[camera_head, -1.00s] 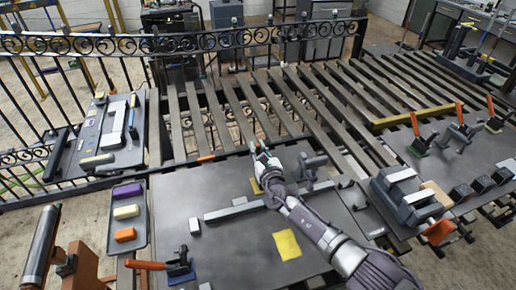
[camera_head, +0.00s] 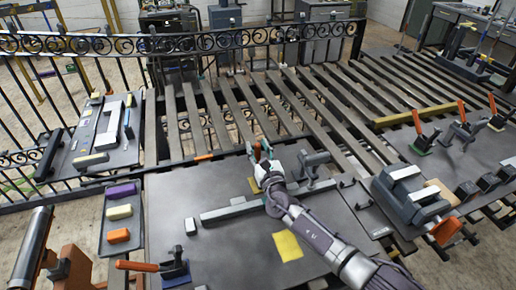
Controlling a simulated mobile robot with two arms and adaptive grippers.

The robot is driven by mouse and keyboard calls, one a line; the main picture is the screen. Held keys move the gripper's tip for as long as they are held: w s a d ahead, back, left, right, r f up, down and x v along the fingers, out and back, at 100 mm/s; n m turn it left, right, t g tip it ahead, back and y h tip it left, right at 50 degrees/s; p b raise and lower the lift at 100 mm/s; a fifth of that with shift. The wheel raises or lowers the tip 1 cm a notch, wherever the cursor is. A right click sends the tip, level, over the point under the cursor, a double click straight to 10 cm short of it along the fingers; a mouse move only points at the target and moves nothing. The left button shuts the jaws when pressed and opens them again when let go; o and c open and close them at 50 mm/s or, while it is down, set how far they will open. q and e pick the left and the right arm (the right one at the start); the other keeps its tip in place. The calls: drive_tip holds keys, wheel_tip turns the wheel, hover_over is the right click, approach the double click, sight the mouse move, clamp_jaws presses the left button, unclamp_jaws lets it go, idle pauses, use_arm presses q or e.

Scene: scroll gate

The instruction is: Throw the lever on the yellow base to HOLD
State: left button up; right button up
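A yellow base (camera_head: 255,186) shows as a small patch on the dark middle table, just left of my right gripper's body. The lever that would stand on it is hidden or too small to make out behind the gripper. My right gripper (camera_head: 259,149) reaches in from the lower right, over the table's far part. Its two fingertips look apart, pointing away from me. I cannot tell whether a handle stands between them. My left gripper is not in view.
Other orange-handled levers stand at the right (camera_head: 417,122) and front left (camera_head: 138,266). A grey bar (camera_head: 232,209) and a yellow sheet (camera_head: 288,245) lie on the middle table. A tray (camera_head: 111,242) with coloured blocks is at left. Slatted rails (camera_head: 240,110) run behind.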

drive_tip(key=v, duration=1.2)
